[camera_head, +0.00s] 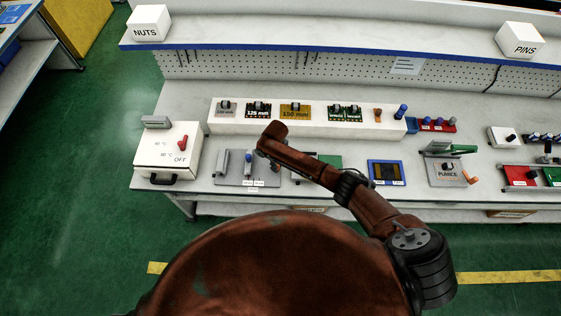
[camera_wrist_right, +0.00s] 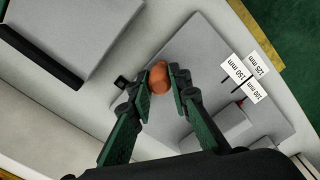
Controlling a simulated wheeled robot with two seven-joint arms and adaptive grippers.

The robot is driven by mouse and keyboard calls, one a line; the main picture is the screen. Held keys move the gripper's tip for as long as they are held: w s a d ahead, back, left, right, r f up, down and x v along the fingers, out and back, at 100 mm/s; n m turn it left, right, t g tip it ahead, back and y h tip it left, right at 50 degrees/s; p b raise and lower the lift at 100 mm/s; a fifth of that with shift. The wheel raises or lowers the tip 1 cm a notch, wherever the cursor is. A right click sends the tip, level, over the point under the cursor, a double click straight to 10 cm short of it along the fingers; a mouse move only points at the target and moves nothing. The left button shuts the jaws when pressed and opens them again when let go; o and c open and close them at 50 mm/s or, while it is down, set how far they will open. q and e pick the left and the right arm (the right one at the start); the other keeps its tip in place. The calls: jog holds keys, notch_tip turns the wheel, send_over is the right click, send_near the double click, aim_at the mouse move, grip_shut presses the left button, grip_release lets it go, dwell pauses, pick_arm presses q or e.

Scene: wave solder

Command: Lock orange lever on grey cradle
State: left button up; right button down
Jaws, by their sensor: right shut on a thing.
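The orange lever (camera_wrist_right: 158,72) shows in the right wrist view as a short rounded orange piece. My right gripper (camera_wrist_right: 160,84) has its two dark green fingers closed on it, one on each side. The grey cradle (camera_wrist_right: 205,55) lies under and beside the fingers, a flat plate with white 150, 125 and 100 mm labels and a raised grey block. In the head view the cradle (camera_head: 228,174) sits on the bench just left of my right arm's end. The lever and right fingertips cannot be made out there. My left gripper is not seen.
A white box with a red switch (camera_head: 182,143) stands left of the cradle. Behind is a white stand (camera_head: 230,125) with labelled parts. A blue-framed tray (camera_head: 386,162) and the grey PUMICE fixture (camera_head: 446,172) are to the right. My arm crosses the bench middle.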

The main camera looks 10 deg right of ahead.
jog(key=shift+a+m+p, duration=0.65)
jog(key=shift+a+m, duration=0.05)
jog(key=shift+m, duration=0.6)
jog(key=shift+a, duration=0.1)
jog(key=c, duration=1.8)
grip_release()
jog(key=shift+w, duration=0.1)
jog(key=shift+o, duration=0.2)
jog(key=shift+r, duration=0.1)
notch_tip(320, 180, up, 12)
